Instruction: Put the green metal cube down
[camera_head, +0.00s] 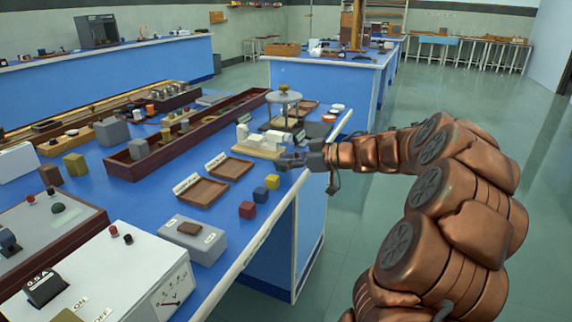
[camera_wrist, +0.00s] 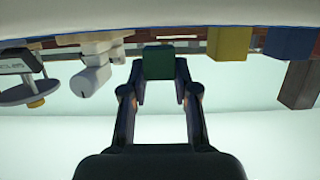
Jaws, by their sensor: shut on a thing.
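The green metal cube (camera_wrist: 158,62) is between the two fingertips of my gripper (camera_wrist: 160,80) in the wrist view, and the fingers are shut on it. In the head view my gripper (camera_head: 292,160) is over the right edge of the blue bench (camera_head: 235,237), near the white device on its wooden board. The cube is too dark and small there to make out clearly. Whether it touches the bench top I cannot tell.
A yellow cube (camera_head: 272,181), a blue cube (camera_head: 260,193) and a red cube (camera_head: 246,209) stand along the bench edge. Two shallow wooden trays (camera_head: 202,191) (camera_head: 229,167) lie empty to their left. The white device (camera_head: 257,139) stands close behind my gripper.

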